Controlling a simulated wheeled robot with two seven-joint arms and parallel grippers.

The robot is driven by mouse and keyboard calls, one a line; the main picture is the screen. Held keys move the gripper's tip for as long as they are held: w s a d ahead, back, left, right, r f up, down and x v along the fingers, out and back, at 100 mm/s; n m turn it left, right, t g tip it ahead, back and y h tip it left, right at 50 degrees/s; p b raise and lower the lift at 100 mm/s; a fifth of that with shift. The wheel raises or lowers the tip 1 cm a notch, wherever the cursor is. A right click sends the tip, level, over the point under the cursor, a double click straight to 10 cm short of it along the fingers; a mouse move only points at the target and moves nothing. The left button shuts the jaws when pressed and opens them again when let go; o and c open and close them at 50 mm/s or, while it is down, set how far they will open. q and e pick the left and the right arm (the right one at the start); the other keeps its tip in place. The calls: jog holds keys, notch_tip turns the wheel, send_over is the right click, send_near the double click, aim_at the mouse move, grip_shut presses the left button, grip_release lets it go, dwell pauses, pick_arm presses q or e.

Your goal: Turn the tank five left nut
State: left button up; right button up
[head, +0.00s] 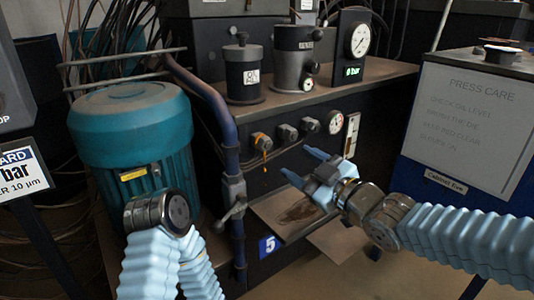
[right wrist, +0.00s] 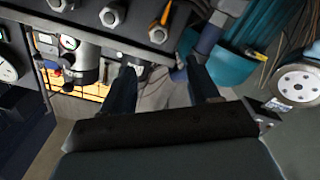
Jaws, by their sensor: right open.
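A dark tank unit (head: 330,100) carries a blue plate with a white 5 (head: 268,246) low on its front. Three hex nuts sit in a row on its front face. The left nut (head: 261,142) has an orange streak below it; the middle nut (head: 287,132) and right nut (head: 310,125) are plain. My right gripper (head: 304,165) is open and empty, in front of and below the nuts, fingers pointing left. In the right wrist view, the streaked left nut (right wrist: 159,32) appears beyond the open fingers (right wrist: 163,86), apart from them. My left gripper is not visible; only its arm shows.
A teal motor (head: 132,130) stands left of the tank, with a pipe and valve lever (head: 233,200) between them. A small gauge (head: 336,121) is right of the nuts. A blue cabinet (head: 440,177) stands at right.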

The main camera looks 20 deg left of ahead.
aim_at(268, 145)
jog(key=x, duration=1.2)
jog(key=shift+w+a+f, duration=0.1)
jog(key=shift+w, duration=0.1)
jog(key=shift+c, duration=0.3)
jog(key=c, duration=0.9)
